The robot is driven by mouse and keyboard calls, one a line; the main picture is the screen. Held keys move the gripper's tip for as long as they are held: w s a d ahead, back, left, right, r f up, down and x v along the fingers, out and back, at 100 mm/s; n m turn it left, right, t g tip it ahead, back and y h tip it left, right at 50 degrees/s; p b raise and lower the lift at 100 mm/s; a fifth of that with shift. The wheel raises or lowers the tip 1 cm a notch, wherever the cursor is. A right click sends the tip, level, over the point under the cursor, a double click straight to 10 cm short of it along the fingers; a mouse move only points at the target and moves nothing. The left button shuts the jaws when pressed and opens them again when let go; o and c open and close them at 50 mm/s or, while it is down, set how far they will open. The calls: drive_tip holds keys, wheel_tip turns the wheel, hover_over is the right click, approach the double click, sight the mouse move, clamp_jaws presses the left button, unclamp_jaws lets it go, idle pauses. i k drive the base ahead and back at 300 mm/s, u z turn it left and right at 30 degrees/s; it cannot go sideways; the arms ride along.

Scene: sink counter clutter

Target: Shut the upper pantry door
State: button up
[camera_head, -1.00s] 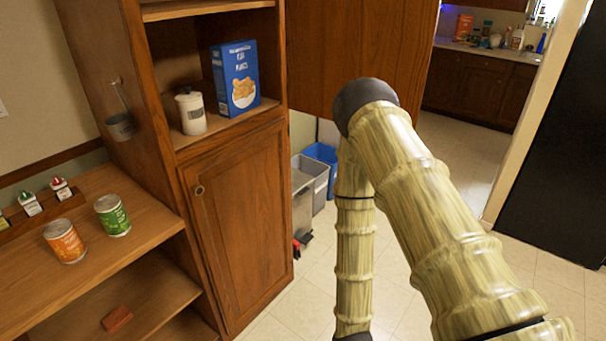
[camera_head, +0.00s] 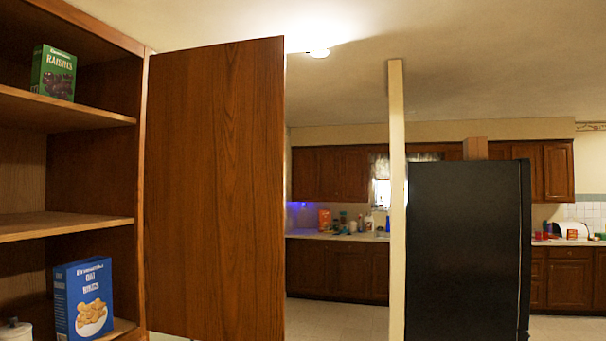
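The upper pantry door (camera_head: 215,190) is a tall brown wooden panel. It stands wide open, hinged at the right side of the pantry cabinet (camera_head: 66,224), and sticks out to the right of the opening. The cabinet's upper shelves are exposed. A green raisins box (camera_head: 54,73) stands on a high shelf, and a blue cereal box (camera_head: 83,300) stands on a lower one. No part of my arm or gripper shows in the head view now.
A white canister (camera_head: 15,331) is partly cut off at the lower left. A narrow cream wall edge (camera_head: 397,200) and a black refrigerator (camera_head: 468,250) stand to the right. Wooden kitchen cabinets (camera_head: 338,270) and a cluttered counter are behind. Open floor shows beyond the door.

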sight(214, 230)
drive_tip(key=z, duration=0.5)
drive_tip(key=i, duration=3.6)
drive_tip(key=u, duration=3.4)
drive_tip(key=k, duration=1.55)
